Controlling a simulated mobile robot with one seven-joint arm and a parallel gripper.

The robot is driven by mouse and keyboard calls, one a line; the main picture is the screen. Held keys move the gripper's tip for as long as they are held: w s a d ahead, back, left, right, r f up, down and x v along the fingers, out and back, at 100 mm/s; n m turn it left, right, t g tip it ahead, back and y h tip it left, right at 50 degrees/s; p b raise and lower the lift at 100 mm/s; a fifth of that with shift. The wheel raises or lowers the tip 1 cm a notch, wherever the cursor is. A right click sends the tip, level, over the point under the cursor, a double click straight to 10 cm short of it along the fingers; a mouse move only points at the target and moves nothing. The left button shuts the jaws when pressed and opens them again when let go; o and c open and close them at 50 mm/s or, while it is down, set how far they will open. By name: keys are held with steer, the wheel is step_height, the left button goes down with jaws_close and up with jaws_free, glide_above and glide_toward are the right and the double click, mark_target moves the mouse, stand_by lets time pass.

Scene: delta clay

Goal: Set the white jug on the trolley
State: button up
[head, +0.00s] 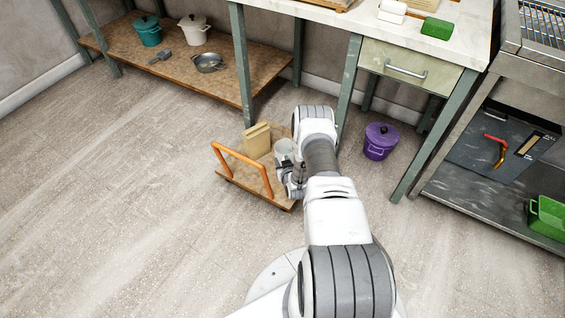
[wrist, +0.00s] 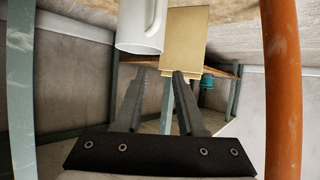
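The white jug (head: 284,148) shows beside the tan box over the right part of the trolley (head: 236,183), which has a brown board and an orange handle. My gripper hides the jug's lower part in the head view. The wrist view looks upside down: the jug (wrist: 138,28) is at the top, cut off by the frame edge, so I cannot see its base. My gripper (wrist: 158,76) is open, with nothing between its fingers. The jug is just past the fingertips, apart from them. In the head view my gripper (head: 292,184) is low at the trolley's right side.
A tan box (head: 257,140) stands on the trolley; the orange handle (head: 243,168) rises at its near left edge. A purple pot (head: 381,141) is on the floor to the right, under the counter (head: 440,50). A low shelf (head: 165,62) stands behind. The floor at left is clear.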

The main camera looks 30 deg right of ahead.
steer(key=w+a+r+n+g+y, duration=0.1)
steer(key=w+r, duration=0.3)
steer(key=r, duration=0.7)
steer(key=w+a+r, duration=0.1)
steer(key=w+r, duration=0.4)
steer(key=r, duration=0.6)
steer(key=s+a+r+n+g, duration=0.1)
steer(key=s+a+r, duration=0.25)
steer(key=r, duration=0.75)
steer(key=s+a+r+g, duration=0.15)
steer(key=a+r, duration=0.25)
steer(key=r, duration=0.6)
steer(key=s+a+r+g+y, duration=0.1)
steer(key=s+a+r, duration=0.3)
steer(key=s+r, duration=0.35)
steer(key=s+a+r, duration=0.3)
steer(key=s+r, duration=0.3)
steer(key=s, duration=0.3)
steer(key=s+a+g, duration=0.1)
steer(key=s+a, duration=0.1)
steer(key=s, duration=0.8)
steer(key=s+a+r+g+y, duration=0.1)
steer(key=s+a, duration=0.2)
steer(key=s, duration=0.8)
steer(key=shift+a+r+n, duration=0.2)
steer(key=shift+a+n, duration=0.1)
steer(key=shift+n, duration=0.1)
